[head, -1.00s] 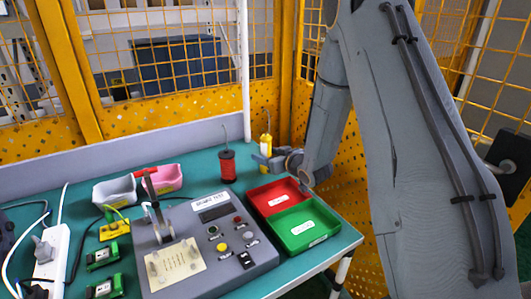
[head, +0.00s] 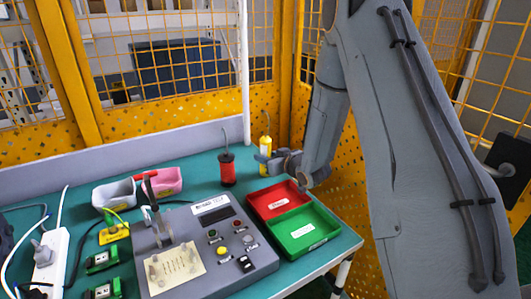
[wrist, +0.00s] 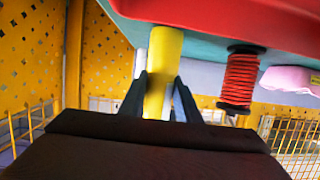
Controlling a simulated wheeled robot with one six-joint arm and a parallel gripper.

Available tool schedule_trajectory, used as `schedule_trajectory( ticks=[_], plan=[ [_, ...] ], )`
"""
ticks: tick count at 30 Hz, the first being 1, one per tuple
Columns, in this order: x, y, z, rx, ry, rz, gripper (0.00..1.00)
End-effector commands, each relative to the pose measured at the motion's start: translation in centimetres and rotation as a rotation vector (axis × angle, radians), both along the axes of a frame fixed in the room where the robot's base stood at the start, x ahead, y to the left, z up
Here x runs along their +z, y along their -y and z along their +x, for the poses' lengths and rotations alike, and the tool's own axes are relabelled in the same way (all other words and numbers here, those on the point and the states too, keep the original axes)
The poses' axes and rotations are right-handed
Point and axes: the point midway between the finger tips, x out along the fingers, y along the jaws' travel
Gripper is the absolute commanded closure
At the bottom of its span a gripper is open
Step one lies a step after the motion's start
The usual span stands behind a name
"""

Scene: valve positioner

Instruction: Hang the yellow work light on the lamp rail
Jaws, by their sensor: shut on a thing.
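The yellow work light (head: 265,144) is a slim yellow cylinder with a thin dark hook on top. It stands upright near the back right of the green table. My gripper (head: 266,161) is shut on its lower part. In the wrist view my gripper's dark fingers (wrist: 160,98) lie on both sides of the yellow work light (wrist: 164,55). I cannot make out the lamp rail for certain.
A red spool (head: 227,170) stands just left of the light. Red (head: 262,203) and green (head: 318,240) trays lie in front of my gripper. A grey control box (head: 205,250) is at the front. Yellow mesh fencing (head: 190,115) closes the back.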

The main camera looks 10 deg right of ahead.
Motion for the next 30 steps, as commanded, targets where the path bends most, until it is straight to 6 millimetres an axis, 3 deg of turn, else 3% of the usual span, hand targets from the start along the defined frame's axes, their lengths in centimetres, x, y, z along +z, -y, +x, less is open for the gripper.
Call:
schedule_trajectory(
  ticks=[21, 30],
  plan=[
    [5.4, 0.0, 0.0, 0.000, 0.003, 0.000, 0.96],
    [5.5, 0.0, 0.0, 0.000, 0.002, 0.000, 0.96]
  ],
)
